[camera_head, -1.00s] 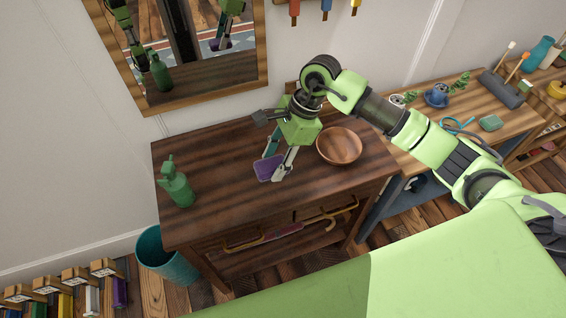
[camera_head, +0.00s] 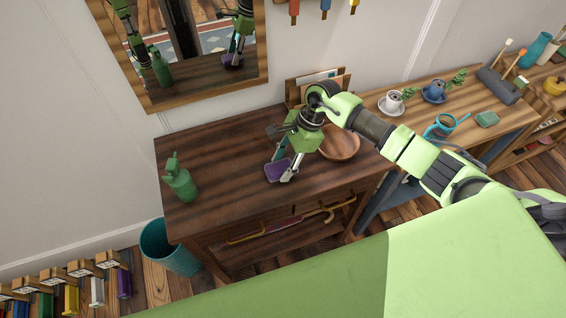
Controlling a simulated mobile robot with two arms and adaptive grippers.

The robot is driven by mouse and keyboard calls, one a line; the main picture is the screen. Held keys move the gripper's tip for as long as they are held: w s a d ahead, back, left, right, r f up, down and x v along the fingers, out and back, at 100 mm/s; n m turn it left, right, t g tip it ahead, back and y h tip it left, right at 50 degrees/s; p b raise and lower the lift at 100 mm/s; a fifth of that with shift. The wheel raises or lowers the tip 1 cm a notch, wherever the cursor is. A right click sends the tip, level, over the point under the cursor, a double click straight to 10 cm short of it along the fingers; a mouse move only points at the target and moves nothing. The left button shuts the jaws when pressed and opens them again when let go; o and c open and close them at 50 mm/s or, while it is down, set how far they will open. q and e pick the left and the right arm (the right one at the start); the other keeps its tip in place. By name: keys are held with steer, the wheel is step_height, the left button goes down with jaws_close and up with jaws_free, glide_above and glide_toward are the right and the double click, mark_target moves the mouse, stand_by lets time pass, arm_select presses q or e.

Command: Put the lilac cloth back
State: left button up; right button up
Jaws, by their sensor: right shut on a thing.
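The lilac cloth (camera_head: 277,171), a small dark purple folded piece, is at the fingertips of my right gripper (camera_head: 284,170). The gripper points down over the dark plank table (camera_head: 225,208) and is shut on the cloth. I cannot tell whether the cloth touches the tabletop or hangs just above it. The fingers partly cover the cloth. My left gripper is not directly in view.
A wooden bowl (camera_head: 341,143) stands right of the gripper, partly behind my arm. A green bottle (camera_head: 180,181) stands at the table's left. A letter rack (camera_head: 330,83) is at the back. The tabletop between bottle and cloth is clear.

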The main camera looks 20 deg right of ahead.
steer(key=o, duration=1)
steer(key=shift+o, duration=0.2)
steer(key=shift+r, duration=0.15)
steer(key=b+v, duration=0.2)
steer(key=v, duration=1)
